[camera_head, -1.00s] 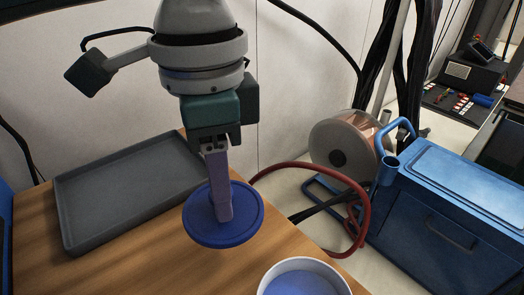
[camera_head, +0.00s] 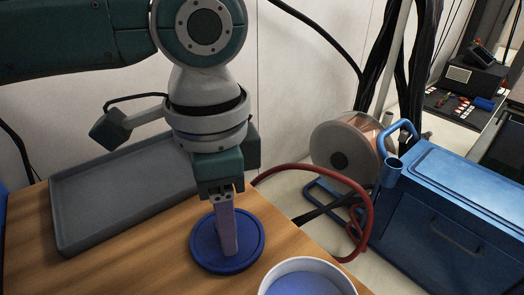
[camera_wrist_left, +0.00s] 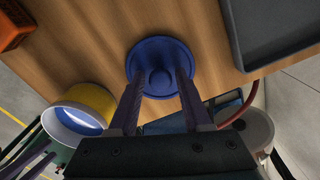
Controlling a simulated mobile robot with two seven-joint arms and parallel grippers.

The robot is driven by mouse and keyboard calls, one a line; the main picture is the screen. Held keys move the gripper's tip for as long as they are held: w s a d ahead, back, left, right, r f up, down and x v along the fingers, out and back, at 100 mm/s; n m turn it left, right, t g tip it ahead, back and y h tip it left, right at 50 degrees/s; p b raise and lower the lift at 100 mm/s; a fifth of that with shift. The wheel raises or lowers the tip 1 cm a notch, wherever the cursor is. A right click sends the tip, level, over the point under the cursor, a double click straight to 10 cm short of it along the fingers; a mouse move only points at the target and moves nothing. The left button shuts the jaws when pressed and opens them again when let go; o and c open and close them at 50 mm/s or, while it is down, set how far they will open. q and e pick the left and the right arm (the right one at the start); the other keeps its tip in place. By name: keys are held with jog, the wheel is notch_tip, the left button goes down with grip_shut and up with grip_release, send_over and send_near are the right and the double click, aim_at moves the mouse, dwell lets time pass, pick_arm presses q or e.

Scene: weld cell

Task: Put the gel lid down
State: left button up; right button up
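The gel lid (camera_head: 205,255) is a round blue disc lying flat on the wooden table. In the left wrist view the lid (camera_wrist_left: 160,51) shows a round knob at its centre. My left gripper (camera_head: 230,250) points down over it. In the left wrist view its two fingers (camera_wrist_left: 160,76) stand on either side of the knob, with a visible gap to it. A round tub with a white rim and blue inside (camera_head: 305,284) is right of the lid; its yellow outside (camera_wrist_left: 93,98) shows in the wrist view. What looks like part of my right gripper is at that view's lower left edge, only partly visible.
A grey tray (camera_head: 110,215) lies on the table (camera_head: 110,270) behind and left of the lid. A red hose (camera_head: 325,172) curves beyond the table edge. A blue cabinet (camera_head: 430,230) and a wire spool (camera_head: 340,160) stand at right. Bare wood is left of the lid.

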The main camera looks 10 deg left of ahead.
pick_arm(q)
jog(key=shift+o, duration=0.8)
notch_tip(320, 180, up, 12)
jog(key=p, duration=0.3)
jog(key=shift+r, duration=0.15)
